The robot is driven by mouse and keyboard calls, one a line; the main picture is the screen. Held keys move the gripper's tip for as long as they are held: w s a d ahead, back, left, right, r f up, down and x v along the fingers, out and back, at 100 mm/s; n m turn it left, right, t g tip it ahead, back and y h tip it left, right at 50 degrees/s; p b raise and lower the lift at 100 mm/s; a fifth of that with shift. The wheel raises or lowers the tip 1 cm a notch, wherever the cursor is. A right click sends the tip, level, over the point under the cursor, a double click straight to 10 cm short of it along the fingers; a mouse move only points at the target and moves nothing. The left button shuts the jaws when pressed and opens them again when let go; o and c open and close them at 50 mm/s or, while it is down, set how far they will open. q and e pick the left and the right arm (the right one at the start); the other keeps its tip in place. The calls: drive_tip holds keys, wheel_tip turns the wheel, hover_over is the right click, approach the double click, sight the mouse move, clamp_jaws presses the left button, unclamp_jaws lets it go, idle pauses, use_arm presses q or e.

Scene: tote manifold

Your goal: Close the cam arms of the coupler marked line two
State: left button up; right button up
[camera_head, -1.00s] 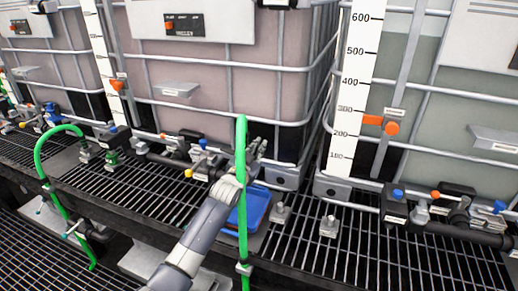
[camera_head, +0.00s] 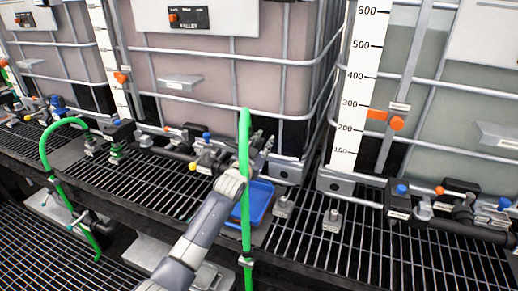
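My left gripper (camera_head: 262,144) is up at the foot of the middle tank, above a blue tray. An upright green hose (camera_head: 245,180) stands in front of it and partly hides it. Its fingers are small in view, and I cannot tell how far apart they are. A grey coupler with a yellow knob (camera_head: 205,157) sits at the valve just left of the gripper, apart from it. Another valve fitting (camera_head: 462,208) is at the right tank. I cannot read any line two mark, and cam arms are too small to make out. My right gripper is not in view.
The blue tray (camera_head: 262,203) lies on the black grating (camera_head: 330,255) beside my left wrist. Two small metal blocks (camera_head: 283,206) (camera_head: 332,220) stand to its right. A looped green hose (camera_head: 55,128) is at the left. Large caged tanks (camera_head: 225,75) fill the back.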

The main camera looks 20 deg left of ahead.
use_arm(q)
drive_tip(key=s, duration=0.8)
drive_tip(key=shift+a, duration=0.1)
idle(0.3)
